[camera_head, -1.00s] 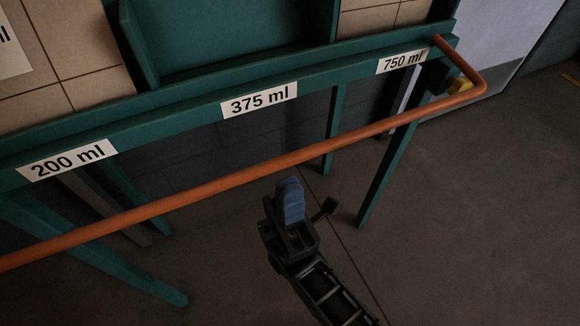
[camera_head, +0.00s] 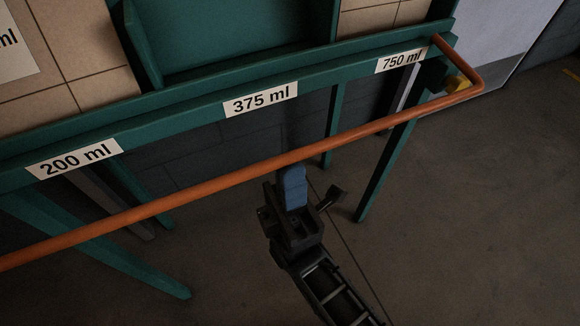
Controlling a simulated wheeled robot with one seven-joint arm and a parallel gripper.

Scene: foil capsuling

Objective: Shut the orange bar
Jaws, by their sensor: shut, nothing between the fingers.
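The orange bar (camera_head: 200,189) runs slantwise across the view, from the lower left edge up to a bent corner at the upper right. It stands out in front of the green bench (camera_head: 180,117), with a gap between them. The fingertips come up close to the bar's lower edge. I cannot tell whether they touch it; the tips may be partly hidden by the bar.
The bench front carries labels reading 200 ml (camera_head: 75,158), 375 ml (camera_head: 260,99) and 750 ml (camera_head: 399,61). The floor (camera_head: 480,220) at the right is clear.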

